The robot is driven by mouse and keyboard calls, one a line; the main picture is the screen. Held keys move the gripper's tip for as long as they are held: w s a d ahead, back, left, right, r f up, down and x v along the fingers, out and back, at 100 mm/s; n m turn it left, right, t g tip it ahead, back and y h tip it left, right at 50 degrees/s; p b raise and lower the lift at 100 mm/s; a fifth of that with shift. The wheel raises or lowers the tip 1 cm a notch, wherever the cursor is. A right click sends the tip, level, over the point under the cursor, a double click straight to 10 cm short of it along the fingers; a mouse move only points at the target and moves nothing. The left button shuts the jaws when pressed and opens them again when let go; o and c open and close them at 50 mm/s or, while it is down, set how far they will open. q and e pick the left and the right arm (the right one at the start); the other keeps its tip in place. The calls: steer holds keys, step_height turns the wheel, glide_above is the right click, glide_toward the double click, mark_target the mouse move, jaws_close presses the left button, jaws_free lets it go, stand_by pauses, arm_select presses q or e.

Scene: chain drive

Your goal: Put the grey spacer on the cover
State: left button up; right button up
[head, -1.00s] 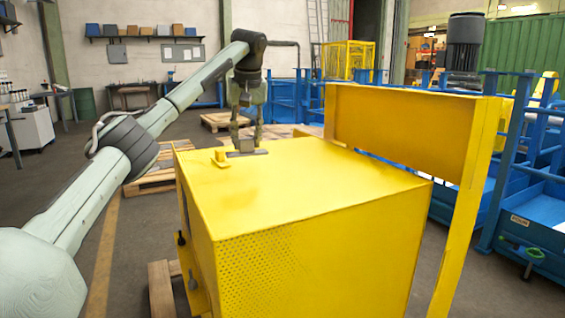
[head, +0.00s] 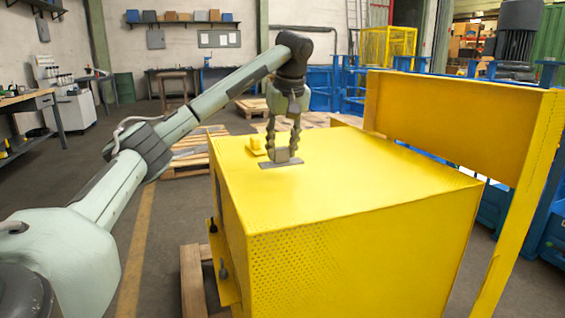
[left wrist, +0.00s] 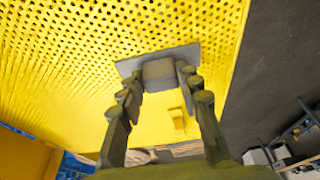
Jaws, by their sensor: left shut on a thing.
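The grey spacer is a flat plate with a small block on it; the plate shows in the head view (head: 282,164) and the left wrist view (left wrist: 188,54). My left gripper (head: 283,152) is shut on the block, which sits between its fingers (left wrist: 159,75). The yellow cover (head: 350,190) is a large box with a flat top and a perforated side. The spacer is over the far left part of this top, very close to it. I cannot tell whether it touches. My right gripper is not in view.
A small yellow lug (head: 256,147) stands on the cover's top, just left of the spacer. A yellow upright panel (head: 455,125) rises along the cover's right side. Wooden pallets (head: 192,292) lie on the floor around it. Most of the top is clear.

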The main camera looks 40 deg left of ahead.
mark_target(282, 155)
arm_select(q)
steer(key=shift+f, duration=1.95)
steer(key=o, duration=1.2)
steer(key=shift+o, duration=0.2)
steer(key=v, duration=1.2)
